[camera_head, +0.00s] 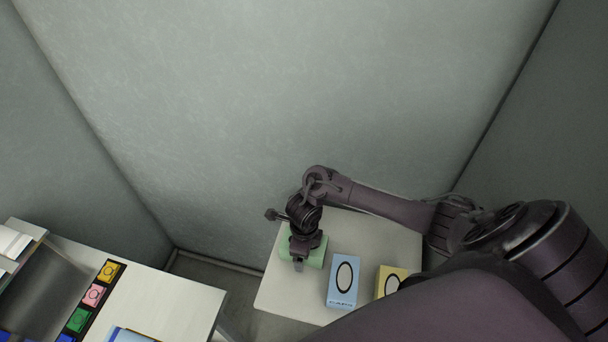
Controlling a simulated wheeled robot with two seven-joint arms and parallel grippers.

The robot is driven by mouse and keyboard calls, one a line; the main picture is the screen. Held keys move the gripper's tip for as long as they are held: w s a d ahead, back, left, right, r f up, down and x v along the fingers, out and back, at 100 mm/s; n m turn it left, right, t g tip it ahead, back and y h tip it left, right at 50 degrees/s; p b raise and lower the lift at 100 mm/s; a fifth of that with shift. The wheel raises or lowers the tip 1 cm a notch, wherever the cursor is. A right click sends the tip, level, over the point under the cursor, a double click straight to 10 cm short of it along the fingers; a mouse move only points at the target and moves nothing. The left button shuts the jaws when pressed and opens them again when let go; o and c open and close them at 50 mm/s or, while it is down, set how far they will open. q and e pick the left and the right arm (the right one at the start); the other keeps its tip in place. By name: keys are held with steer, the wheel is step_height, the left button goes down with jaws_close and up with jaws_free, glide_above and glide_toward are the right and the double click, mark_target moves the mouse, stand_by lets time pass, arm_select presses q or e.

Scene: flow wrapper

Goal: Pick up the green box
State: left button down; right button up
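The green box (317,254) sits on the small white table at the right, at the left end of a row of boxes. My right gripper (301,256) points down at it and covers its left and middle part. A dark finger shows against the near side of the box. The other finger is hidden, so I cannot tell whether the gripper is open or shut on the box. My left gripper is out of view.
A blue box (343,281) and a yellow box (391,279) stand to the right of the green box on the white table (277,298). At the left, another white table (182,304) holds a strip of coloured buttons (93,295). Walls close in behind.

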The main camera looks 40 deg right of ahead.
steer(key=c, duration=1.2)
steer(key=shift+r, duration=0.1)
steer(key=shift+w+r, duration=0.1)
steer(key=shift+r, duration=0.4)
step_height(320, 180, up, 5)
steer(key=shift+f, duration=0.15)
step_height(320, 180, up, 7)
steer(key=p, duration=0.3)
steer(key=shift+d+p, duration=0.1)
steer(key=shift+p, duration=0.25)
step_height(320, 180, up, 7)
